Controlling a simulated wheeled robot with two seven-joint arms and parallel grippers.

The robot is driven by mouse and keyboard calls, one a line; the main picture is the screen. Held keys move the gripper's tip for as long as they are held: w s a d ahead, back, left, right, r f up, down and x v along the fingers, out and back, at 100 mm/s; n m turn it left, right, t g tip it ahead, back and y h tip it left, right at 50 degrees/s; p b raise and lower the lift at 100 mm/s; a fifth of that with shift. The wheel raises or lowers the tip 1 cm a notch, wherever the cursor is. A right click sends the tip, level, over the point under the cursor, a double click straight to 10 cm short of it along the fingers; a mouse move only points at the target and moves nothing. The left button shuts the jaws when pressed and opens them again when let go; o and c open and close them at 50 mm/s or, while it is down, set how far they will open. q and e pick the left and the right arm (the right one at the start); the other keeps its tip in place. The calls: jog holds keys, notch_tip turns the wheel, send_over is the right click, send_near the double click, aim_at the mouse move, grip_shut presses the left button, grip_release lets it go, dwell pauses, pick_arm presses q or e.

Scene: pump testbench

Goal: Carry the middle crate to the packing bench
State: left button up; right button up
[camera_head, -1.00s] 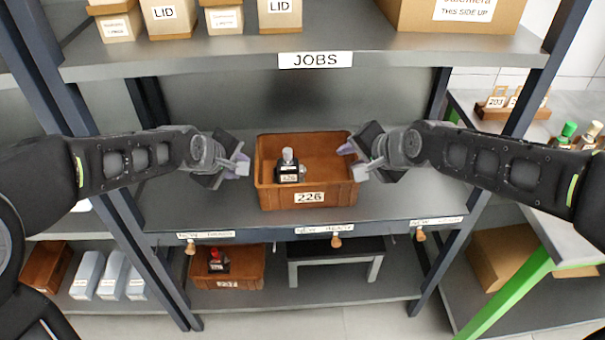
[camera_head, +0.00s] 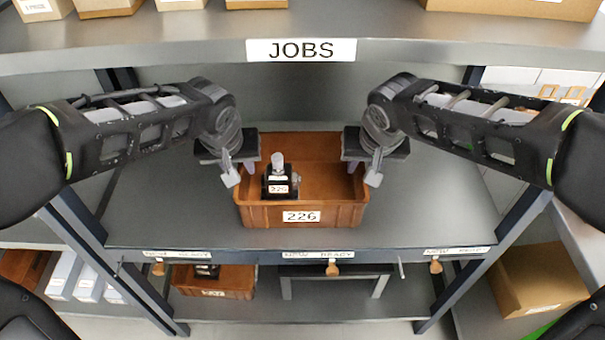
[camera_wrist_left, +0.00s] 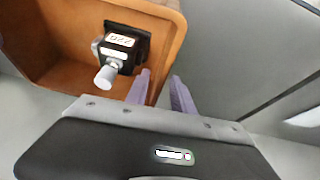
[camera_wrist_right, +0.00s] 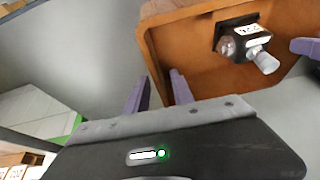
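The orange-brown crate labelled 226 (camera_head: 302,216) sits on the middle shelf under the JOBS sign, holding a small black pump with a grey knob (camera_head: 280,180). My left gripper (camera_head: 240,172) is at the crate's left wall, pointing down. In the left wrist view its fingers (camera_wrist_left: 160,92) are apart, one inside and one outside the wall. My right gripper (camera_head: 364,172) is at the right wall. In the right wrist view its fingers (camera_wrist_right: 158,92) are also apart on either side of the wall. I cannot tell how deep the fingers reach.
The shelf board (camera_head: 430,215) is clear beside the crate. The upper shelf with the JOBS sign (camera_head: 301,50) overhangs behind. Shelf posts (camera_head: 505,225) flank it. Another brown crate (camera_head: 215,283) and a dark stand (camera_head: 333,277) are below. A cardboard box (camera_head: 540,284) is lower right.

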aim_at(248, 188)
pick_arm(q)
jog(key=shift+w+m, duration=0.15)
jog(key=shift+m, duration=0.15)
pick_arm(e)
jog(key=shift+w+d+f, duration=0.15)
jog(key=shift+w+d, duration=0.1)
